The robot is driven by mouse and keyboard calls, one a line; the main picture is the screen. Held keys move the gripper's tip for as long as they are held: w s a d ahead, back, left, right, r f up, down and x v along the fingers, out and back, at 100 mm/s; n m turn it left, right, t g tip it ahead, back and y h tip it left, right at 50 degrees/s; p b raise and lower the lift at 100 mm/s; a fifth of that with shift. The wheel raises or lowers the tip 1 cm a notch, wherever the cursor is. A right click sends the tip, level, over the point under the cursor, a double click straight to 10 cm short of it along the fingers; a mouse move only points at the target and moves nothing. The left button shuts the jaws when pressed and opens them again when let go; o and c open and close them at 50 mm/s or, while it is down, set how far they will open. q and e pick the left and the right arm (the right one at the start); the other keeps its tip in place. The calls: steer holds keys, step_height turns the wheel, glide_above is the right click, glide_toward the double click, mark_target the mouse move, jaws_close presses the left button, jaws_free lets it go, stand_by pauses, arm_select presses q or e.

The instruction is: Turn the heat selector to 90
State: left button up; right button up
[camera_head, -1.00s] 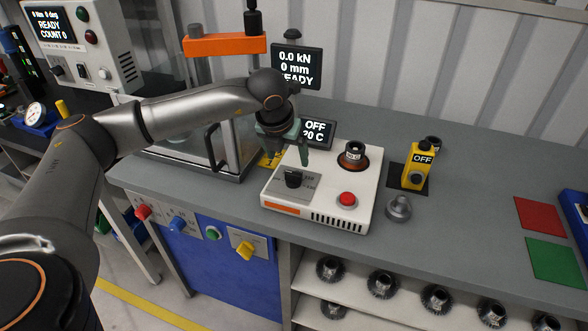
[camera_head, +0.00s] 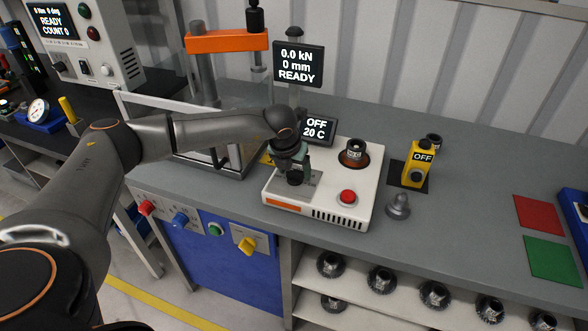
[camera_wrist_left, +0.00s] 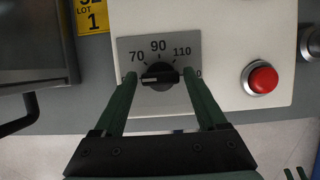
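The heat selector is a black knob (camera_wrist_left: 160,76) on a grey plate with the marks 70, 90 and 110 along its top. Its white pointer line points left, towards a spot the left finger covers; 90 is straight above the knob. The plate is on the white heater box (camera_head: 345,190), with its display (camera_head: 317,129) reading OFF and 20 C. My left gripper (camera_head: 293,176) is down over the knob, hiding much of it in the head view. In the wrist view its open green fingers (camera_wrist_left: 160,80) stand on either side of the knob, with narrow gaps.
A red button (camera_wrist_left: 262,79) is right of the knob. A dark ring-shaped part (camera_head: 354,153) sits at the heater's back right. A press with an orange beam (camera_head: 227,41) stands behind left. A yellow control box (camera_head: 417,165) and grey knob piece (camera_head: 398,205) are to the right.

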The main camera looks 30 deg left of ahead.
arm_select(q)
steer(key=c, duration=1.1)
steer(key=m+b, duration=0.1)
steer(key=m+h+b, duration=0.1)
steer(key=shift+a+f+m, duration=0.15)
steer(key=shift+m, duration=0.25)
steer(key=m+h+b, duration=0.1)
steer(key=m+b, duration=0.1)
steer(key=m, duration=0.2)
steer(key=shift+h, duration=0.4)
steer(key=m+h, duration=0.1)
steer(key=m, duration=0.2)
steer(key=m+g+b, duration=0.1)
steer(key=m, duration=0.1)
steer(key=shift+w+a+m+h, duration=0.15)
steer(key=shift+m+h, duration=0.25)
steer(key=shift+w+r+m+g+h+b, duration=0.15)
steer(key=shift+m+g+b, duration=0.35)
steer(key=shift+m, duration=0.75)
steer(key=shift+s+r+m+g+h+b, duration=0.1)
steer(key=shift+m+g+h+b, duration=0.3)
steer(key=shift+m, duration=0.85)
steer(key=shift+y, duration=0.25)
